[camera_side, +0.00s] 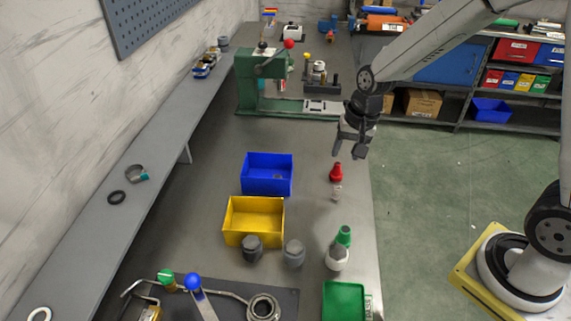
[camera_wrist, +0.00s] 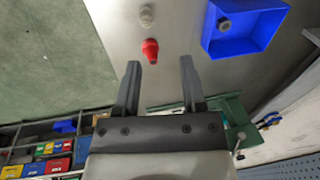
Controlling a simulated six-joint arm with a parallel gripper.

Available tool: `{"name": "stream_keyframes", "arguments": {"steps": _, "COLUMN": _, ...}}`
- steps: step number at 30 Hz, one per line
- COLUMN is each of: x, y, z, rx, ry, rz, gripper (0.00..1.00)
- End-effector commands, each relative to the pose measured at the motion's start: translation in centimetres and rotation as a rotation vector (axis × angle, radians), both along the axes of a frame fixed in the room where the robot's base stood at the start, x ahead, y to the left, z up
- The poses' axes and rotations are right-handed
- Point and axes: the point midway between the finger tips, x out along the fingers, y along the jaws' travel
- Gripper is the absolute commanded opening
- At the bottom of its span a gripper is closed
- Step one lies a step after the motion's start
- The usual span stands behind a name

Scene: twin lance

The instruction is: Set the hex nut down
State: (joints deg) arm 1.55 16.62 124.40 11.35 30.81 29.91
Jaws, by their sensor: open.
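A small grey piece that looks like the hex nut (camera_wrist: 224,24) lies inside the blue bin (camera_wrist: 262,35) in the wrist view. In the side view it is a faint grey spot (camera_side: 278,177) on the floor of the blue bin (camera_side: 268,188). My gripper (camera_side: 350,152) is open and empty, above the bench's right edge, behind and to the right of the bin. In the wrist view my gripper's two fingers (camera_wrist: 160,63) stand wide apart with nothing between them.
A red bottle (camera_side: 336,173) and a pale one (camera_side: 337,194) stand right of the blue bin. A yellow bin (camera_side: 254,238) sits in front of it. A green bottle (camera_side: 344,236) and green tray (camera_side: 343,302) are nearer. A green machine (camera_side: 247,85) stands behind.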

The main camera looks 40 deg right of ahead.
Motion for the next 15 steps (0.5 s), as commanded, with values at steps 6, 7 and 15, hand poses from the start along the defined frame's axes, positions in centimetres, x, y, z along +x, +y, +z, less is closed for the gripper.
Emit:
{"name": "stream_keyframes", "arguments": {"steps": 6, "x": -5.9, "y": -0.5, "z": 0.4, "rx": -0.133, "ry": -0.069, "rz": 0.386, "gripper": 0.53}}
{"name": "stream_keyframes", "arguments": {"steps": 7, "x": -6.6, "y": -0.5, "z": 0.4, "rx": -0.147, "ry": -0.075, "rz": 0.431, "gripper": 0.53}}
{"name": "stream_keyframes", "arguments": {"steps": 15, "x": -10.0, "y": -0.7, "z": 0.1, "rx": -0.225, "ry": -0.108, "rz": 0.674, "gripper": 0.53}}
